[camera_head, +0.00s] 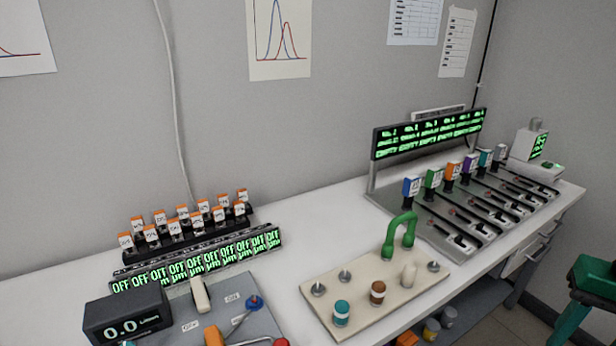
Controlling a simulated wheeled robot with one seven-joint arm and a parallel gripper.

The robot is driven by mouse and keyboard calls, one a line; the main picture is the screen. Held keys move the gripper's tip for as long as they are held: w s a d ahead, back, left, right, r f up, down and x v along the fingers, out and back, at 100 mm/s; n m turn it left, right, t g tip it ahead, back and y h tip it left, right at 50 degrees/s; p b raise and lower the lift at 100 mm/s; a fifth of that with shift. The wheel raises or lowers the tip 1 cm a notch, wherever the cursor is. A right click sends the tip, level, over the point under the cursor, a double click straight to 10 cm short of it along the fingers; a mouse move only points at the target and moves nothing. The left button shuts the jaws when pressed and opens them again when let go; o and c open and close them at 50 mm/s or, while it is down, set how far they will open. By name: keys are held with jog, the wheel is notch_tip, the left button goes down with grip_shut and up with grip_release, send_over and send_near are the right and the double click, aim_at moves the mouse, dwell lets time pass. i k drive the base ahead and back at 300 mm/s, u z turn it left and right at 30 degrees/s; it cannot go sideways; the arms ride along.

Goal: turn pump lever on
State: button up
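A grey panel (262,322) lies at the bottom left of the bench in the head view, cut by the lower edge. On it is a thin lever with a round blue knob (254,302); its rod slants down to the left. Small white labels lie beside it; the upper one (232,298) seems to read ON, the lower one (190,326) OFF. A red knob (281,342) shows at the lower edge, mostly cut off. I cannot tell which of these is the pump lever. My gripper is not in view.
A black display (128,314) reads 0.0. Behind it are several OFF displays (200,262) and orange-capped vials. A beige board (375,290) holds a green looped tube (399,236) and coloured caps. Several slotted channels under a screen (430,136) stand at right.

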aim_at(202, 302)
jog(key=u, duration=1.3)
jog(key=i, duration=0.4)
jog(key=u, duration=0.15)
